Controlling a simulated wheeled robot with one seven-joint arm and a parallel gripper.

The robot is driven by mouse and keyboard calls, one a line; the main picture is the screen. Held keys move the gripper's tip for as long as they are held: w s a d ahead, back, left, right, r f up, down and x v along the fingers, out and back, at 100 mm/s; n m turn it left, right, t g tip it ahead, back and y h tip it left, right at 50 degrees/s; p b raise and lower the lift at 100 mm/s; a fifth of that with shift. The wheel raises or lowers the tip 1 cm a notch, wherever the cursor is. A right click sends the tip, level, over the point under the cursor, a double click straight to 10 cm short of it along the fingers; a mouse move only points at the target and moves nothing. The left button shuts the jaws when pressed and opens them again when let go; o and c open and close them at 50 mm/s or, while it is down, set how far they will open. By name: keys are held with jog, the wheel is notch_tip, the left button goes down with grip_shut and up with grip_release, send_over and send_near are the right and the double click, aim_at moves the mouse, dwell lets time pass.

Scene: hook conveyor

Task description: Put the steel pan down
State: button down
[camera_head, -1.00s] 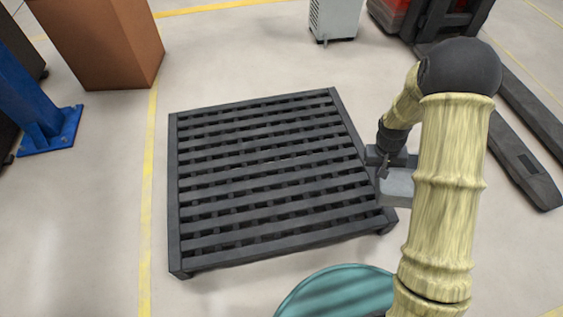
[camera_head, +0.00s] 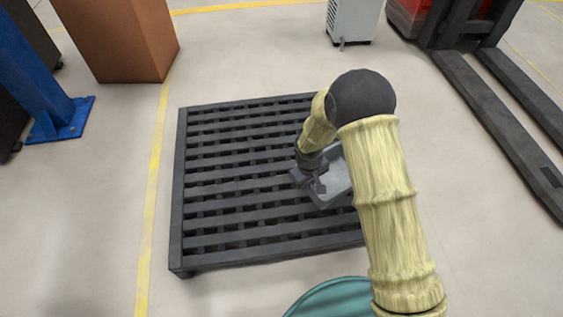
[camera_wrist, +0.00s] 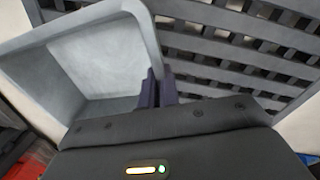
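The steel pan (camera_head: 337,183) is a grey rectangular tray with raised walls. My gripper (camera_head: 318,186) is at its left side in the head view, and my arm hides part of the pan. In the wrist view the pan (camera_wrist: 97,60) fills the upper left, and the dark fingers of my gripper (camera_wrist: 158,90) are close together on its near right wall. The pan is over the right part of the dark slatted pallet (camera_head: 235,228); slats also show in the wrist view (camera_wrist: 250,50). I cannot tell whether the pan touches the pallet.
A teal round thing (camera_head: 335,298) is at the bottom edge. A brown box (camera_head: 120,40) and a blue post foot (camera_head: 62,118) stand at the left. A grey cabinet (camera_head: 353,20) stands behind. A red and black forklift (camera_head: 500,100) is at the right. The pallet's left part is bare.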

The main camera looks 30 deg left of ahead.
jog(key=shift+f+b, duration=1.25)
jog(key=shift+f, duration=1.2)
notch_tip(320, 180, down, 5)
jog(key=b, duration=0.2)
jog(key=shift+w+b, duration=0.1)
jog(key=shift+b, duration=0.25)
jog(key=c, duration=2.1)
grip_release()
jog(key=shift+f, duration=0.15)
jog(key=o, duration=0.5)
jog(key=shift+c, duration=0.2)
